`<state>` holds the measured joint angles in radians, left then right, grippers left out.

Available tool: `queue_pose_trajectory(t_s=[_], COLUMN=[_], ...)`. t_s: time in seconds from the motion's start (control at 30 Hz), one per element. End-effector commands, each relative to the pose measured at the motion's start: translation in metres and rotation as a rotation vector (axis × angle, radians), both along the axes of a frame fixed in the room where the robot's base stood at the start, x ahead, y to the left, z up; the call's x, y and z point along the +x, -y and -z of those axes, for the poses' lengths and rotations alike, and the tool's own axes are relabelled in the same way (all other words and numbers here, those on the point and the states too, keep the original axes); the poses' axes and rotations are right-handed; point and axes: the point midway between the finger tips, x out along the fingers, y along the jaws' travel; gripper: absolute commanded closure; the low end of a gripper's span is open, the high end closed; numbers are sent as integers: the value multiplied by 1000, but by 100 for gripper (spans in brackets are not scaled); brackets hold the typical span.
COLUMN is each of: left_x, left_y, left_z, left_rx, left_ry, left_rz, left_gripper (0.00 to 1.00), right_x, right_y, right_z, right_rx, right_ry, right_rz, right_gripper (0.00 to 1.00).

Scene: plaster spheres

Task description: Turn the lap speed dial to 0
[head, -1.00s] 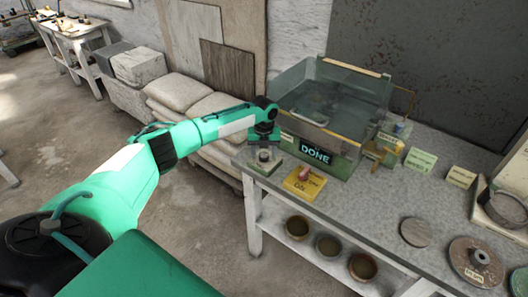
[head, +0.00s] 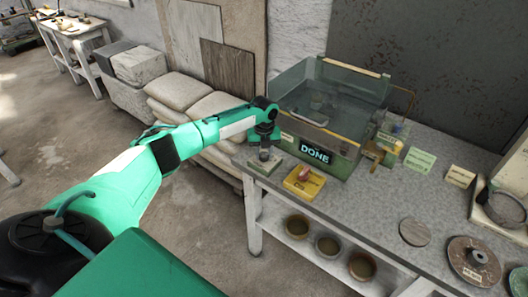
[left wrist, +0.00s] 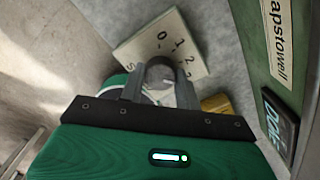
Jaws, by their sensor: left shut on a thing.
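The dial plate (head: 263,168) is a pale square block at the front left corner of the bench, below the lap machine. In the left wrist view the dial plate (left wrist: 190,40) shows the numbers 0, 1, 2 and part of a further one along its edge. A grey round knob (left wrist: 160,70) stands on it. My left gripper (left wrist: 158,88) is shut on the knob, with a finger on each side. In the head view my left gripper (head: 264,148) points down over the plate. The knob's pointer is hidden, so its setting cannot be read. My right gripper is out of view.
The green lap machine (head: 345,165) with a DONE display (head: 314,154) stands close behind the dial. A yellow box (head: 304,186) with a red button sits right beside it. Discs (head: 414,233) and cards lie further right. Bowls stand on the lower shelf.

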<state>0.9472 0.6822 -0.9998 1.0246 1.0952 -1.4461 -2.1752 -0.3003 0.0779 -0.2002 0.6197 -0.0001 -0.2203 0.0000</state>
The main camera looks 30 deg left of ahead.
Motion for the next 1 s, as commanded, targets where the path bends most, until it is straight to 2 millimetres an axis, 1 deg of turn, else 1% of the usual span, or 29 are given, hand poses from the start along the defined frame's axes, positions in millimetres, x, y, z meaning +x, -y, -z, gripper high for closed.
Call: queue_pose_trajectory(t_s=[0.03,0.4,1.0], left_x=[0,0,0], left_y=[1,0,0], left_z=[-2,-2,-3], left_rx=[-2,-1,0], left_ry=[-1,0,0], left_rz=[-37,-382,-952], left_gripper=[90,90,90], right_x=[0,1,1], right_y=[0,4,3], right_z=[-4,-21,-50], right_rx=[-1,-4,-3], right_ry=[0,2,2], right_rz=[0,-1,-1], right_gripper=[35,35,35])
